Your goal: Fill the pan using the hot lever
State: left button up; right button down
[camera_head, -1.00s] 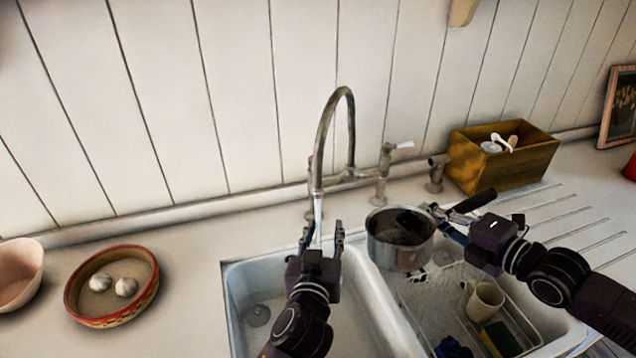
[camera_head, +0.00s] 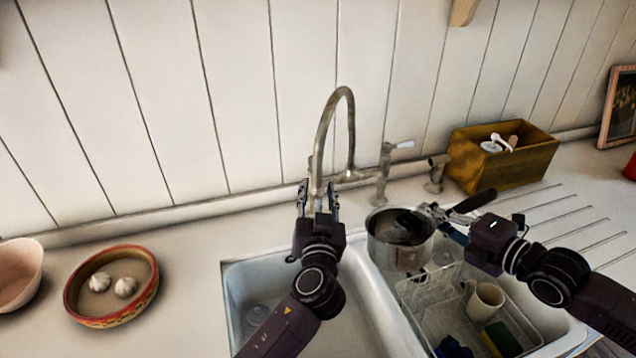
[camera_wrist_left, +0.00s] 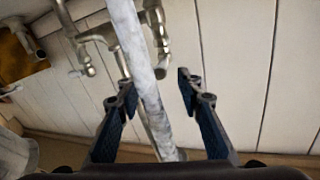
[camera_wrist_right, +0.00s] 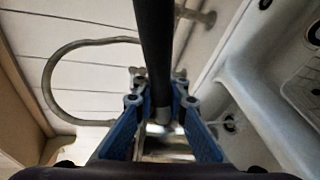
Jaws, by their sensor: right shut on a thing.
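The metal pan (camera_head: 398,250) is held above the sink divider and right basin. My right gripper (camera_head: 458,224) is shut on its dark handle (camera_wrist_right: 153,50). Whether the pan holds water cannot be told. The tall curved faucet (camera_head: 326,115) stands behind the sink. A pale, mottled column (camera_wrist_left: 145,75), apparently running water, comes from its spout. My left gripper (camera_head: 318,196) is open in front of the spout, and its fingers (camera_wrist_left: 155,105) appear either side of the column. The right tap has a white lever (camera_head: 403,144).
The left basin (camera_head: 350,325) lies under my left arm. The right basin has a wire rack (camera_head: 425,290) with a mug (camera_head: 485,301) and sponge. A wooden box (camera_head: 520,165) stands right of the faucet. A bowl of garlic (camera_head: 112,318) sits left on the counter.

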pick_arm(q)
jog(key=shift+w, duration=1.55)
grip_shut()
